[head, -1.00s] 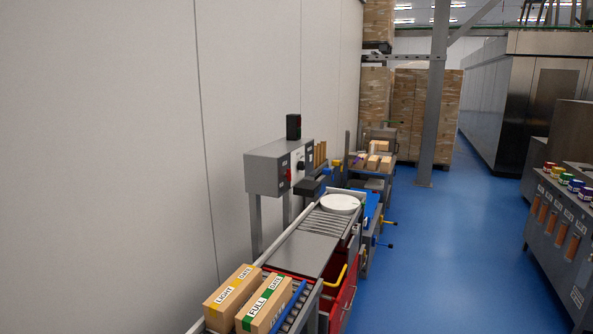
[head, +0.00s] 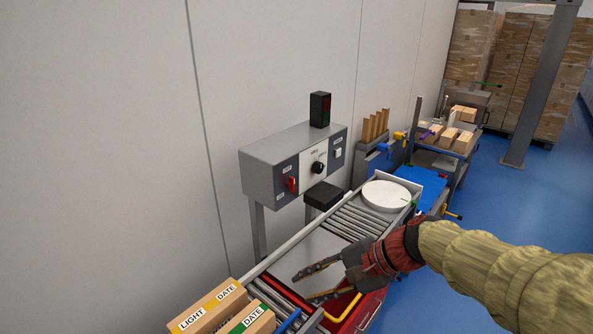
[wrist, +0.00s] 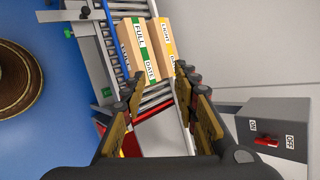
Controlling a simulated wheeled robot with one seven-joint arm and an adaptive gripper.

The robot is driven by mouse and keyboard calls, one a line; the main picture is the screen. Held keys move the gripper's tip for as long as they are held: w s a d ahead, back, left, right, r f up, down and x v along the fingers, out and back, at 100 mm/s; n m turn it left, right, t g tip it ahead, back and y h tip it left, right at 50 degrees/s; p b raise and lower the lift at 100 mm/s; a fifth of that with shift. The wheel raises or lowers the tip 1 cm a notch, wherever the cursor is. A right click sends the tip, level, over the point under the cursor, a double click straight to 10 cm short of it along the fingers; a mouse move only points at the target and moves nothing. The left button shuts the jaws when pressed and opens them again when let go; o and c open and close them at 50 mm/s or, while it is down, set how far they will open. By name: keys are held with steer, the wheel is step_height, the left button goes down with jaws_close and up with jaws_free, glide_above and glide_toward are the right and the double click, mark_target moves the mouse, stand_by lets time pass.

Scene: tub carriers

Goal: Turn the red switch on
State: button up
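The red switch (head: 292,184) is on the dark left panel of a grey control box (head: 262,178) by the wall. In the wrist view the red switch (wrist: 266,142) shows at the lower right, between ON and OFF labels; which one it is set to I cannot tell. My gripper (head: 305,288) is over the conveyor, in front of and below the box, apart from the switch. Its fingers are spread and empty; they also show in the wrist view (wrist: 158,84).
The box also carries a black knob (head: 318,167), a white switch (head: 338,153) and a dark signal light (head: 320,109). Cartons (head: 210,308) lie on the near conveyor. A white round plate (head: 386,196) is further along. A black block (head: 323,195) juts out below the box.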

steer(key=w+a+r+m+y+p, duration=0.3)
steer(key=w+r+m+p, duration=0.1)
steer(key=w, duration=0.6)
steer(key=m+t+y+p, duration=0.2)
steer(key=m+t+p, duration=0.7)
steer(key=m, duration=0.4)
glide_toward(294, 184)
steer(key=x, duration=0.9)
steer(key=shift+w+a+f+p, duration=0.1)
steer(key=shift+w+p, duration=0.1)
steer(key=shift+p, duration=0.15)
steer(key=c, duration=0.3)
steer(key=c, duration=0.4)
jaws_close()
